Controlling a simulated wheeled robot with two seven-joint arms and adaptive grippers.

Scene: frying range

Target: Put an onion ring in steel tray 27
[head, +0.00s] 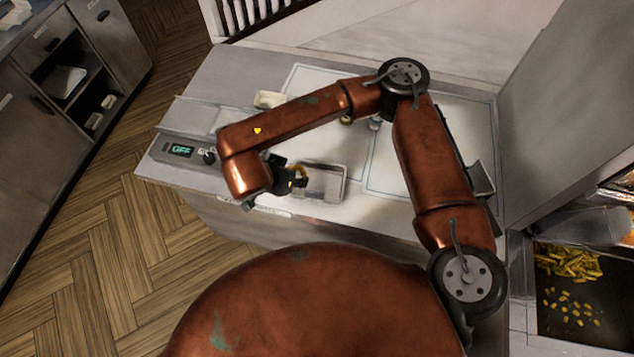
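My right gripper (296,181), black and small in the head view, is at the end of the copper arm that reaches in from the right. A golden-brown curved piece, seemingly an onion ring (298,170), shows at its fingertips, and the fingers appear closed on it. A small steel tray (324,182) stands on the counter just right of the gripper. The ring is beside or over the tray's left edge; I cannot tell its height. No number is legible on the tray. My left gripper is not in view.
The pale counter (300,223) carries a control panel reading OFF (181,150) at left. A small pale container (269,98) stands behind my forearm. A dark bin of fries (568,262) is at far right, beyond a steel partition (560,110). Cabinets stand at far left.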

